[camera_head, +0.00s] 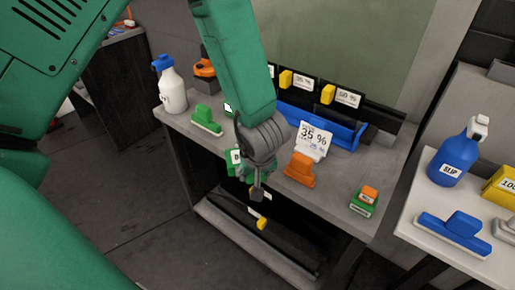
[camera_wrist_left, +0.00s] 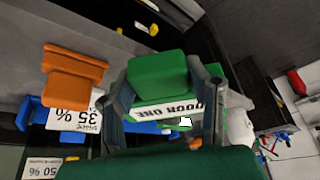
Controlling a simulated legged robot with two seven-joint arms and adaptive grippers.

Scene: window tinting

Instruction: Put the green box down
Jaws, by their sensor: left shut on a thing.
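My left gripper (camera_head: 255,178) comes down from the top and is in front of the grey table's (camera_head: 190,131) front edge. It is shut on the green box, whose label reads "DOOR ONE". In the left wrist view the green box (camera_wrist_left: 157,75) sits between the two fingers of the gripper (camera_wrist_left: 168,95). In the head view most of the box is hidden behind the gripper; a green piece with a white label (camera_head: 236,160) shows at its left. I cannot tell how high it is held. My right gripper is in neither view.
On the grey table stand a white spray bottle (camera_head: 172,88), a green tool (camera_head: 206,119), an orange tool (camera_head: 299,169), a "35 %" card (camera_head: 314,139) and a small green-and-orange stack (camera_head: 364,201). A blue spray bottle (camera_head: 455,157) and blue tool (camera_head: 454,231) are on the white table.

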